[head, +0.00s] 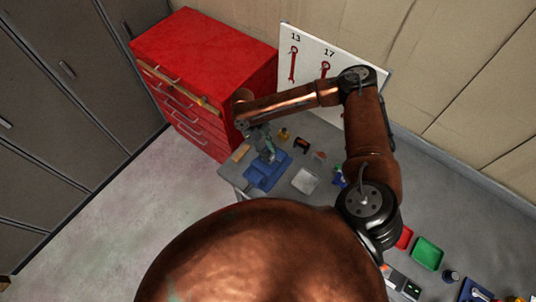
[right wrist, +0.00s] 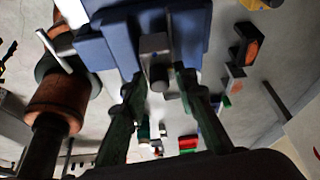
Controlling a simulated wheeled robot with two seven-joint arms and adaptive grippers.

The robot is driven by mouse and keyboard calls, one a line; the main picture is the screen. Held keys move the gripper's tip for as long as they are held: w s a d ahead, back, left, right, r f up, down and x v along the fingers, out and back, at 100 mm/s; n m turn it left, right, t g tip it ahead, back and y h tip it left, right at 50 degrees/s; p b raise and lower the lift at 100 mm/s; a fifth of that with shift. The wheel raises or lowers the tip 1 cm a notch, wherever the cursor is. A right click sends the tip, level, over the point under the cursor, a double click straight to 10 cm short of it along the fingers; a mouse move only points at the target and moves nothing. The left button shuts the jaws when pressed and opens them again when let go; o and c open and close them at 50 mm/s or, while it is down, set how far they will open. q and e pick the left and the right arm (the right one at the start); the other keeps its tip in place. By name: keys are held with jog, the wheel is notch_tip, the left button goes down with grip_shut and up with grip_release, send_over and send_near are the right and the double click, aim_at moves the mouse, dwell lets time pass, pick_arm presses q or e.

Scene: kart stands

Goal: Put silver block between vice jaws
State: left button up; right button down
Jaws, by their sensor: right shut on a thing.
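The blue vice (head: 262,176) stands on the grey bench near its left end. In the right wrist view the blue vice (right wrist: 105,50) fills the upper middle. My right gripper (head: 268,154) is directly over the vice, pointing down. In the right wrist view my right gripper (right wrist: 158,80) is shut on the silver block (right wrist: 154,50), which sits between its two fingertips with blue vice parts on both sides. I cannot tell how deep the block is relative to the jaws. The block is too small to make out in the head view. My left gripper is not in view.
A red drawer cabinet (head: 200,65) stands left of the bench, with a white tool board (head: 312,58) behind. A pale square plate (head: 305,181) and a black-and-orange item (head: 301,145) lie right of the vice. A green tray (head: 428,253) is farther right.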

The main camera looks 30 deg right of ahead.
notch_tip(320, 180, down, 2)
jog(key=shift+f, duration=0.25)
jog(key=shift+a, duration=0.1)
jog(key=c, duration=1.5)
grip_release()
jog(key=shift+c, duration=0.2)
jog(key=b+v, duration=0.1)
jog(key=v, duration=1.1)
jog(key=shift+b, duration=0.4)
jog(key=shift+s, duration=0.1)
